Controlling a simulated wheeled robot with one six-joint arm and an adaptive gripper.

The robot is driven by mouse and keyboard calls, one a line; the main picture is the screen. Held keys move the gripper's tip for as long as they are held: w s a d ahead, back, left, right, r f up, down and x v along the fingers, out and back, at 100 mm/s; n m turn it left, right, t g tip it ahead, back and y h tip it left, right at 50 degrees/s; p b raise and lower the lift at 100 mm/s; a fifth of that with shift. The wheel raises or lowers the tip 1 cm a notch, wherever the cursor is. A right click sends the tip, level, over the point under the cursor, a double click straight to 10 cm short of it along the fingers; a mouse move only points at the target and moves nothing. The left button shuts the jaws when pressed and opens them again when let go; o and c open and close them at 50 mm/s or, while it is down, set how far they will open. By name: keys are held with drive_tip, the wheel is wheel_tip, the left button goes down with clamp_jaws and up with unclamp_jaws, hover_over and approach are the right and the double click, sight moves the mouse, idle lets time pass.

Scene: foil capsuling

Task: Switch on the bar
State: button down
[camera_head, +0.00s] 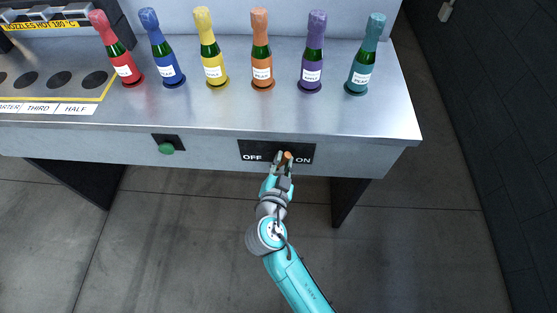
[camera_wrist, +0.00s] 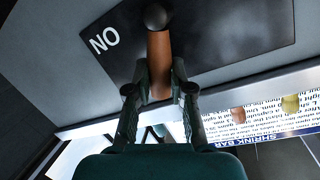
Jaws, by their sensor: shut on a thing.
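The switch is a black plate (camera_head: 255,147) on the bench's front face, marked OFF on the left and ON on the right. Its orange-brown lever (camera_head: 288,155) stands between the two words, close to ON. In the wrist view the lever (camera_wrist: 159,55) runs from a dark round pivot to between my fingers, with the ON lettering upside down to its left. My gripper (camera_head: 282,159) is shut on the lever, one finger on each side. The fingers partly hide the lever's end.
A green button (camera_head: 167,148) sits left of the plate. Several foil-topped bottles, including a red one (camera_head: 119,58) and a teal one (camera_head: 364,65), stand on the metal bench (camera_head: 330,115). The floor in front is clear.

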drive_tip(key=shift+d+f+m+y, duration=0.3)
drive_tip(key=shift+d+m, duration=0.1)
drive_tip(key=shift+m, duration=0.4)
drive_tip(key=c, duration=1)
unclamp_jaws()
drive_tip(key=v, duration=1.2)
